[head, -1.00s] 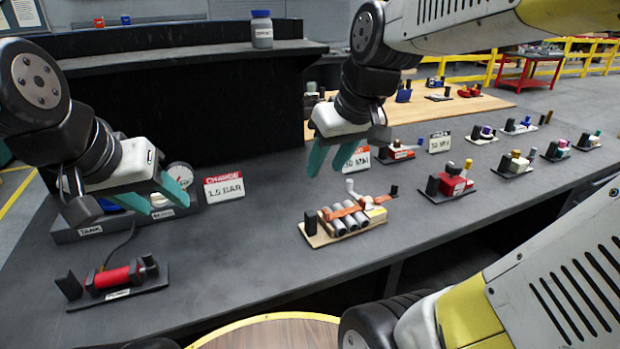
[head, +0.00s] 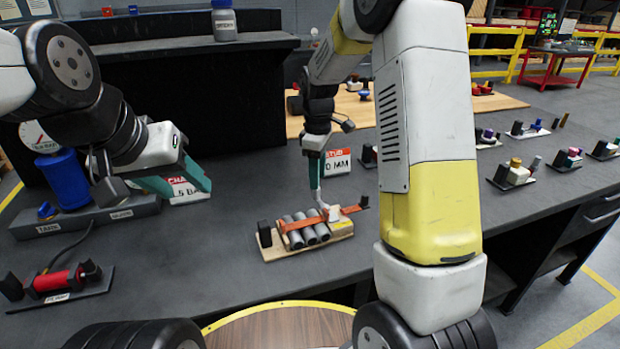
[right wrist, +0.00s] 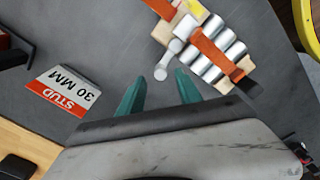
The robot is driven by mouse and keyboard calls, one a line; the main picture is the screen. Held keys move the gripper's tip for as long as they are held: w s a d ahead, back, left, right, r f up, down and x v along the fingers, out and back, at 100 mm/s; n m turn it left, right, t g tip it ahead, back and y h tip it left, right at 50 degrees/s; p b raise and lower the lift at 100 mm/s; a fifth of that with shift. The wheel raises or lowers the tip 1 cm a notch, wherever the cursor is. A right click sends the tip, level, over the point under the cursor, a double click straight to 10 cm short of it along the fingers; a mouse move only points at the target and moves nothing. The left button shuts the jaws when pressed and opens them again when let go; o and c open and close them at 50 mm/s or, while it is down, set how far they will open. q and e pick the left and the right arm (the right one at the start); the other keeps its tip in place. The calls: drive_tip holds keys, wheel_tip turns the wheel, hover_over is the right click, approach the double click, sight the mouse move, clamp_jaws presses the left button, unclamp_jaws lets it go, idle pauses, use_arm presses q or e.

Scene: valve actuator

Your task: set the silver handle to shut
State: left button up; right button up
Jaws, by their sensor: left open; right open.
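The silver handle (head: 319,197) is a pale lever with a round knob, on a wooden board (head: 268,252) that carries several silver cylinders (head: 305,232) and an orange strap. In the right wrist view the handle (right wrist: 170,58) points its knob toward my gripper. My right gripper (head: 315,172) is open and points down just above the handle. In the right wrist view its teal fingers (right wrist: 160,88) stand apart, with the knob just beyond and between their tips; I cannot tell whether they touch it. My left gripper (head: 183,180) is open and empty above the table at left.
A red cylinder unit (head: 60,280) and a blue tank (head: 65,180) with a gauge stand at left. Several small fixtures line the right. The table between the red unit and the board is clear.

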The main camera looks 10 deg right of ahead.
drive_tip(key=shift+f, duration=2.3)
drive_tip(key=shift+c, duration=0.4)
clamp_jaws()
